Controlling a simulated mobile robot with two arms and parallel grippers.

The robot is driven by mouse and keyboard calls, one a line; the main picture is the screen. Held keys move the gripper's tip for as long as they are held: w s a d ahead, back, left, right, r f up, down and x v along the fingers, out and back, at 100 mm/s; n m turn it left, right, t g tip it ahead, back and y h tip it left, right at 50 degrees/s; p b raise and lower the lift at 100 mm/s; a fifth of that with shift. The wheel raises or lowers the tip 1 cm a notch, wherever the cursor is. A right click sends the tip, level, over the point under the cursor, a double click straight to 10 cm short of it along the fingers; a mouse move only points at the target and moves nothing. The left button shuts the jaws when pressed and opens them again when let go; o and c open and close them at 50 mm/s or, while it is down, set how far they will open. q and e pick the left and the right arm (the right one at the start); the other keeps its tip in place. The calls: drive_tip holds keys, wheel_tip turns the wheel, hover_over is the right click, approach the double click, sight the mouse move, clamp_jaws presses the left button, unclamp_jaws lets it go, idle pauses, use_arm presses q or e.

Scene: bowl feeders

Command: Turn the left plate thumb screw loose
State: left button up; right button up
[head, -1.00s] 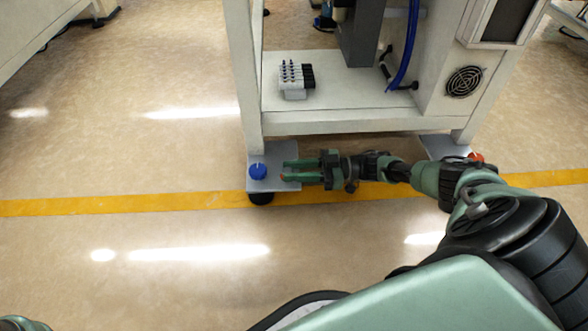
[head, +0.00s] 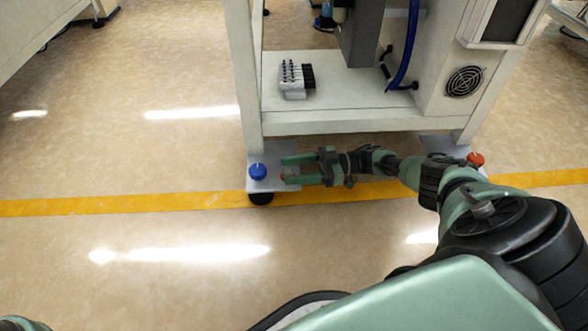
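The left plate (head: 262,184) is a pale metal foot plate under the left front leg of the machine frame. A blue thumb screw (head: 258,172) with a light pointer mark stands on it. My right gripper (head: 285,170) is open, with its two green fingers pointing left over the right part of the plate. The fingertips are to the right of the blue screw and apart from it. A small red spot shows by the lower fingertip; I cannot tell what it is. My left gripper is not in view.
A red thumb screw (head: 476,159) sits on the right plate, partly behind my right arm. The machine frame's lower shelf (head: 345,118) overhangs behind my gripper and carries a grey valve block (head: 293,82). The floor left of the plate is clear.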

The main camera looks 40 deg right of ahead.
drive_tip(key=shift+d, duration=0.1)
drive_tip(key=v, duration=0.7)
drive_tip(key=shift+s+d, duration=0.2)
drive_tip(key=shift+d, duration=0.05)
idle(0.6)
